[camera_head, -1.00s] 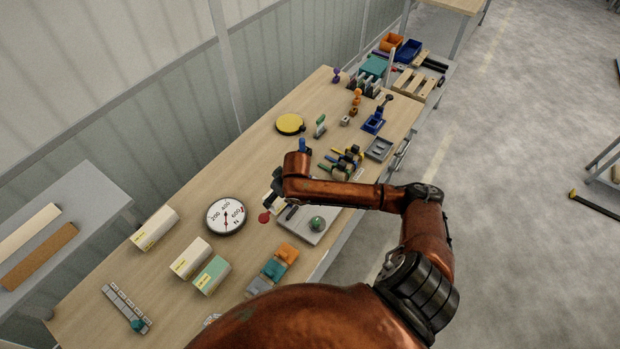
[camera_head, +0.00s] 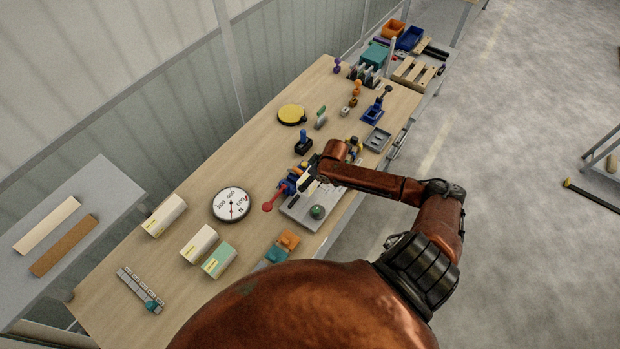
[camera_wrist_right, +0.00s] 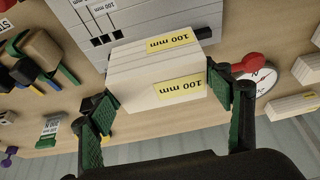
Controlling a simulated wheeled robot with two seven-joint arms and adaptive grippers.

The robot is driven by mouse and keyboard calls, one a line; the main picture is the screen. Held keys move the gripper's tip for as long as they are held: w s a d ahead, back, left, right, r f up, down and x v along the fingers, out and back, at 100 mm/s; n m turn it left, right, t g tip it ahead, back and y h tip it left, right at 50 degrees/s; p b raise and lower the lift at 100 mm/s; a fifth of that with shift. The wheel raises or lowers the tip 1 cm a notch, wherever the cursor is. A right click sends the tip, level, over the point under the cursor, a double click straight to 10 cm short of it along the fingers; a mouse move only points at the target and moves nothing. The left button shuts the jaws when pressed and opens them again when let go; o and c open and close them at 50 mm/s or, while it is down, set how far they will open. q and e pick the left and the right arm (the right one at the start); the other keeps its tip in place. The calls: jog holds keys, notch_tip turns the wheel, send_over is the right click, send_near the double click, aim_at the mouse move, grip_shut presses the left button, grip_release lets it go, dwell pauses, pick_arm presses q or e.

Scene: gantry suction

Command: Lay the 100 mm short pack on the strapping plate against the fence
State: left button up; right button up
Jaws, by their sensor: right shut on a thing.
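The 100 mm short pack (camera_wrist_right: 150,80), a white block with yellow labels, is between the green-padded fingers of my right gripper (camera_wrist_right: 163,97) in the right wrist view. The gripper is shut on it. The grey strapping plate (camera_wrist_right: 70,15) lies beyond the pack, which overlaps the plate's near edge in that view. I cannot tell whether they touch. I cannot make out the fence clearly. My left gripper is not in view.
A red-knobbed tool (camera_head: 268,207) stands beside the plate, close to the right gripper. A round dial gauge (camera_head: 230,204) is to its left.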

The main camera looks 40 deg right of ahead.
jog(key=shift+r+p, duration=0.2)
jog(key=shift+p, duration=0.2)
jog(key=shift+f+b, duration=1.4)
jog(key=shift+f, duration=1.6)
jog(key=shift+p, duration=0.45)
jog(key=shift+p, duration=0.5)
jog(key=shift+f+b, duration=0.45)
jog(key=shift+f, duration=1.15)
